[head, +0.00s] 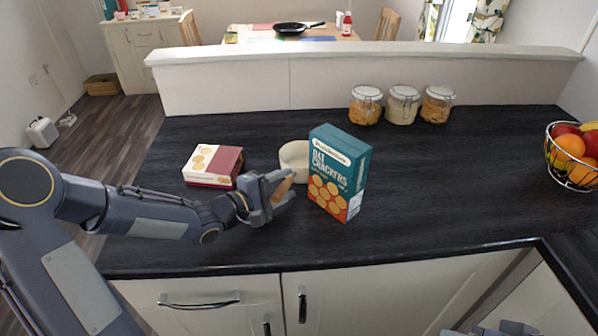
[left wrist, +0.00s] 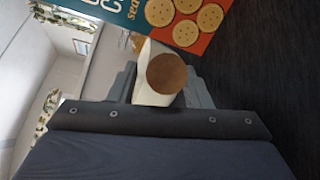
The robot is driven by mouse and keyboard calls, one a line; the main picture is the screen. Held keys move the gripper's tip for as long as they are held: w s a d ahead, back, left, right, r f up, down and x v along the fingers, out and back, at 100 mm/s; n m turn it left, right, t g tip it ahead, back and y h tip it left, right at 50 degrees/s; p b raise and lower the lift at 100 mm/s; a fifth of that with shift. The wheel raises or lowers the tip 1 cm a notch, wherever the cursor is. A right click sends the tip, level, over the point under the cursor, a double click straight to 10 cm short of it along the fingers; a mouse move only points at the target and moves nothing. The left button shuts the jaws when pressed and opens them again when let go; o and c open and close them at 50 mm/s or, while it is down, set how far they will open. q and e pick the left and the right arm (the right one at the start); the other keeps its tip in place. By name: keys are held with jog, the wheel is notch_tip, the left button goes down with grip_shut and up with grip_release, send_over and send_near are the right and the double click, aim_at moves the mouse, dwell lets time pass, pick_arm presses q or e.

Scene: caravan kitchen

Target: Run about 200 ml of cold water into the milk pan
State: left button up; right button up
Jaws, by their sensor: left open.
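The milk pan (head: 294,160), cream with a wooden handle (head: 284,189), stands on the dark worktop, partly hidden behind a teal and orange cracker box. My left gripper (head: 279,190) is open at the handle, with its fingers on either side of it. In the left wrist view the round brown handle end (left wrist: 167,73) shows between the fingers, with cream pan (left wrist: 146,88) behind it. Whether a finger touches the handle I cannot tell. The pan's inside is mostly hidden. A grey part of my right gripper (head: 506,328) shows at the bottom edge; its jaws are unclear. No tap or sink is in view.
The cracker box (head: 338,172) stands upright close to the pan's right; it also shows in the left wrist view (left wrist: 190,20). A red and white box (head: 213,165) lies to the left. Several jars (head: 403,105) stand behind. A fruit basket (head: 573,158) is far right. Worktop right of centre is clear.

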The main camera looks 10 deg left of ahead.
pick_arm(q)
jog(key=shift+c, duration=0.2)
grip_shut()
jog(key=shift+r, duration=0.1)
notch_tip(320, 180, up, 10)
jog(key=p, duration=0.3)
dwell(0.4)
